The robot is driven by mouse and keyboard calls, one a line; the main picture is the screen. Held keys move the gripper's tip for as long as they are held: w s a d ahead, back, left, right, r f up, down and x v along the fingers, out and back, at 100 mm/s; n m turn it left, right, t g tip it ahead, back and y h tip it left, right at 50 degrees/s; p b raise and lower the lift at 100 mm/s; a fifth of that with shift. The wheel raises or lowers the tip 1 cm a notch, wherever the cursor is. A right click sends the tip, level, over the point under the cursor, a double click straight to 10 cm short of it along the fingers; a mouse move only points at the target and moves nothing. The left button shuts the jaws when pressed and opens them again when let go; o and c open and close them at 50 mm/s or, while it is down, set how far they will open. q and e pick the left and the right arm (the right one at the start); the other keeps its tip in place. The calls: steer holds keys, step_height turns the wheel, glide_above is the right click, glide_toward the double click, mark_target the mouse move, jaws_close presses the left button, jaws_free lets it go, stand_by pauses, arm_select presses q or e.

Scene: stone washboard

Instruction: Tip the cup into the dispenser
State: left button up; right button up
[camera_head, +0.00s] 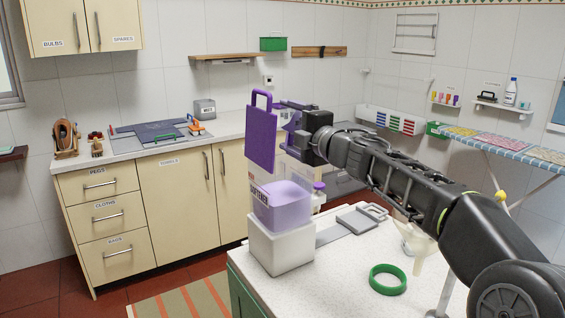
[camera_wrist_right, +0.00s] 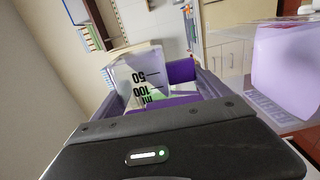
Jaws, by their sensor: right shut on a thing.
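The clear measuring cup (camera_wrist_right: 140,75), with black 50 and 100 ml marks, sits between the purple fingers of my right gripper (camera_wrist_right: 160,95). The cup is tilted in the right wrist view; its contents are unclear. The dispenser also shows at the right in the wrist view (camera_wrist_right: 287,58). My left gripper is out of view.
The white speckled table (camera_head: 340,290) carries a green ring (camera_head: 388,279), a grey flat tool (camera_head: 350,224) and a pale funnel (camera_head: 420,243). A purple-capped item (camera_head: 319,187) is behind the dispenser. An ironing board (camera_head: 510,147) is at the right.

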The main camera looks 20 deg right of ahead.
steer(key=shift+a+n, duration=0.1)
steer(key=shift+n, duration=0.2)
steer(key=shift+d+m, duration=0.25)
steer(key=shift+m, duration=0.25)
steer(key=d+m+p, duration=0.2)
steer(key=m, duration=0.1)
steer(key=shift+w+d+p, duration=0.15)
steer(key=shift+w+p, duration=0.05)
steer(key=shift+p, duration=0.15)
steer(key=shift+f, duration=0.2)
steer(key=shift+b, duration=0.3)
